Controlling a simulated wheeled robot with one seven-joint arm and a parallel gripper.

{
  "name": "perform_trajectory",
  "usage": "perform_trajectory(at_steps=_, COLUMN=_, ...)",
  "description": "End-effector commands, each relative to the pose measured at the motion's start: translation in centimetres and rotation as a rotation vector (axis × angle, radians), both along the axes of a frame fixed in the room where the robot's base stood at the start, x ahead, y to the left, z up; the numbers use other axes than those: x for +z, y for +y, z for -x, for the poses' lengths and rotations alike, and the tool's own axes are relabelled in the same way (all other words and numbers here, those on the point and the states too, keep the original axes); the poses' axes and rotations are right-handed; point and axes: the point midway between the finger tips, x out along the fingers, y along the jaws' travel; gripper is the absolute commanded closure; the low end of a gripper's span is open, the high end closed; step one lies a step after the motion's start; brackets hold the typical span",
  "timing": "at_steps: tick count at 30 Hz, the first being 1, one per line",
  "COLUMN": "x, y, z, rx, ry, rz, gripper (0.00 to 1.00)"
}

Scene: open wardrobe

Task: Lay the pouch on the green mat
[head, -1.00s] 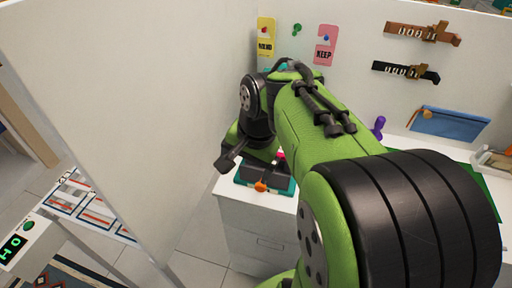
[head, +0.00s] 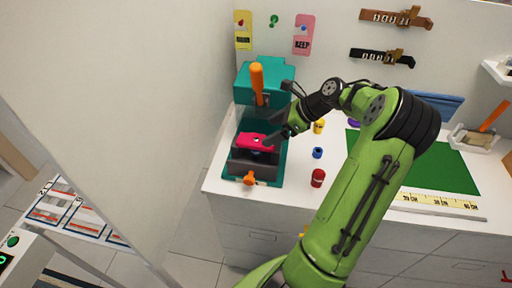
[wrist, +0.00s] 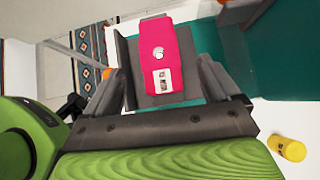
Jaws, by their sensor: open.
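A flat pink pouch (head: 254,140) with a round snap lies on the dark block of the teal press; in the wrist view the pink pouch (wrist: 168,60) also shows a small label. My gripper (head: 282,118) is just right of it in the head view. In the wrist view my gripper (wrist: 165,82) is open, with a finger on either side of the pouch's near end; I cannot tell whether they touch it. The green mat (head: 440,168) lies flat on the white counter at right, partly hidden by my arm. A blue zip pouch (head: 450,104) leans at the back wall, mostly hidden.
The teal press (head: 262,75) with its orange handle (head: 257,84) rises behind the pink pouch. Yellow (head: 319,126), blue (head: 317,153) and red (head: 317,178) small items stand between press and mat. A yellow ruler (head: 437,200) lies along the mat's front edge.

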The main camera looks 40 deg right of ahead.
Motion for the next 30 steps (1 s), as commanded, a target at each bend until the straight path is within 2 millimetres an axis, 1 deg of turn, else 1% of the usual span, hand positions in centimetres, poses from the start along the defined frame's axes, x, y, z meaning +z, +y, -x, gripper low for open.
perform_trajectory(at_steps=1, x=-0.6, y=0.3, z=-0.4, rx=0.002, ry=0.000, rz=0.001, gripper=0.11)
perform_trajectory(at_steps=5, x=-1.4, y=0.7, z=-0.9, rx=0.002, ry=0.000, rz=0.001, gripper=0.11)
perform_trajectory(at_steps=9, x=-3.5, y=1.8, z=-2.1, rx=0.004, ry=0.001, rz=0.001, gripper=0.11)
perform_trajectory(at_steps=12, x=-4.7, y=2.5, z=-3.1, rx=0.004, ry=0.001, rz=0.000, gripper=0.11)
perform_trajectory(at_steps=18, x=-4.6, y=2.5, z=-3.4, rx=0.000, ry=0.000, rz=0.002, gripper=0.11)
perform_trajectory(at_steps=19, x=-4.6, y=2.5, z=-3.4, rx=0.000, ry=0.000, rz=0.002, gripper=0.12)
perform_trajectory(at_steps=30, x=-4.5, y=2.5, z=-3.3, rx=0.000, ry=0.000, rz=0.002, gripper=0.69)
